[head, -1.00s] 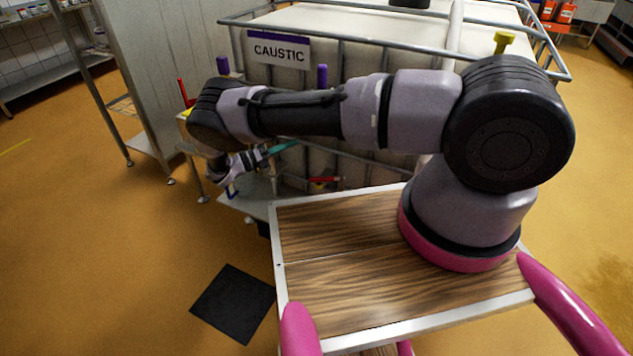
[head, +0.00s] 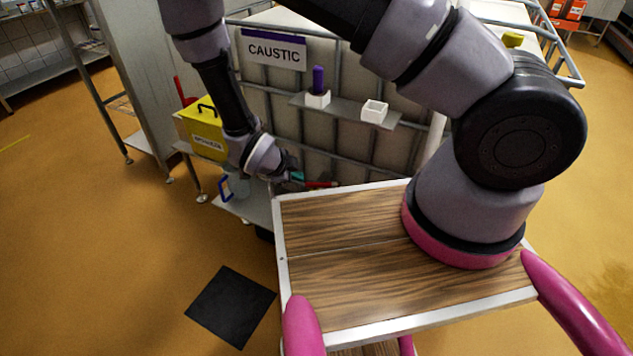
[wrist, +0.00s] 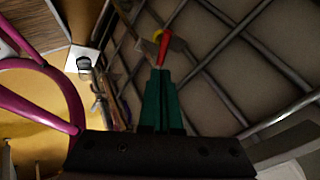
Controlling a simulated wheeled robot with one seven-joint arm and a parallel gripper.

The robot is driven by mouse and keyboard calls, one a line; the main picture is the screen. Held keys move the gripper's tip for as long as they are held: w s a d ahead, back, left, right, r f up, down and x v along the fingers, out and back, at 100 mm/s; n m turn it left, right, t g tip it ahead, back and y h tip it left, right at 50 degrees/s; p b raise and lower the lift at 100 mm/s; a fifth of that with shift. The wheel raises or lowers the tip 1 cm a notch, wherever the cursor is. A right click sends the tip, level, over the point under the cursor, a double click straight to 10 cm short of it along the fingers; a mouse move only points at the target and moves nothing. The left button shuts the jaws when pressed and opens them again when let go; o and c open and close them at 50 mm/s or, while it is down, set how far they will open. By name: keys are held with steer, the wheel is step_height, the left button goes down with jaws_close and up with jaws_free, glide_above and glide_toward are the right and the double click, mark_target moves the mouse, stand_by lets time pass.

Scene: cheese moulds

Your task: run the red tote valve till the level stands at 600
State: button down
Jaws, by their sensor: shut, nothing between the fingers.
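The red valve lever (head: 322,184) sticks out low at the front of the caged white tote (head: 345,155) marked CAUSTIC. In the wrist view the red lever (wrist: 163,46) lies just beyond my fingertips, with a yellow piece behind it. My gripper (head: 298,177) has teal fingers, shut and empty, with tips close to the lever's left end. I cannot tell whether they touch it. A clear jug (head: 240,184) with a blue handle stands on a low shelf below my wrist. Its level and markings are too small to read.
A yellow box (head: 203,138) stands left of my forearm. A small ledge (head: 345,110) on the cage holds a white cup (head: 374,111) and a purple-topped holder (head: 318,97). A black mat (head: 231,306) lies on open floor at lower left.

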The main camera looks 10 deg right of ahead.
mark_target(314, 185)
steer(key=shift+n+g+y, duration=0.3)
steer(key=shift+n+g, duration=0.1)
steer(key=shift+d+r+x, duration=0.1)
steer(key=shift+d+x, duration=0.05)
steer(key=shift+x, duration=2.65)
steer(key=shift+d+r+x, duration=0.1)
steer(key=shift+d+x, duration=0.05)
steer(key=shift+x, duration=2.6)
